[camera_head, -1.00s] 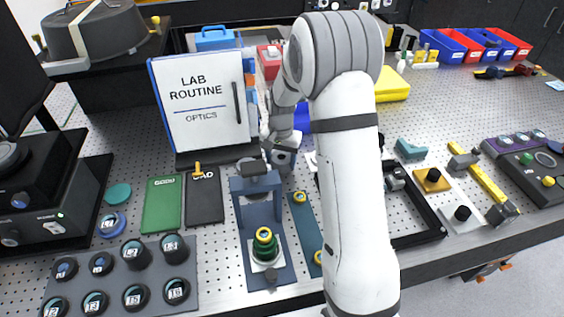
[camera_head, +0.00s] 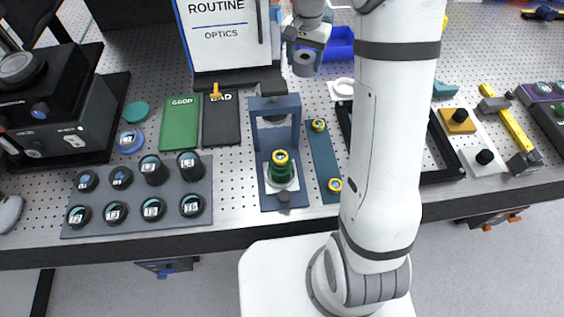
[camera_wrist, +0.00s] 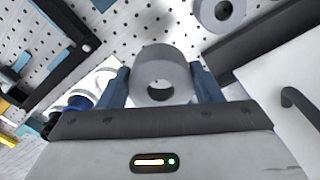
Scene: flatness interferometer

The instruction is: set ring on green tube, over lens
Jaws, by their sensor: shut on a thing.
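My gripper (camera_head: 305,50) is shut on a grey ring (camera_head: 304,65), held near the back of the bench, beside the lab binder. In the wrist view the grey ring (camera_wrist: 160,75) sits between the two blue fingers of my gripper (camera_wrist: 162,86), its hole visible. The green tube (camera_head: 281,174) stands upright on a pale square plate under a blue frame, with a yellow-rimmed top and dark centre. It is apart from my gripper, nearer the bench front. I cannot make out the lens itself in its top.
The blue frame (camera_head: 275,104) rises behind the green tube. A blue strip (camera_head: 323,155) with two yellow-topped parts lies to its right. A grey tray (camera_head: 137,215) of several labelled dark caps is on the left. The binder (camera_head: 228,45) stands behind.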

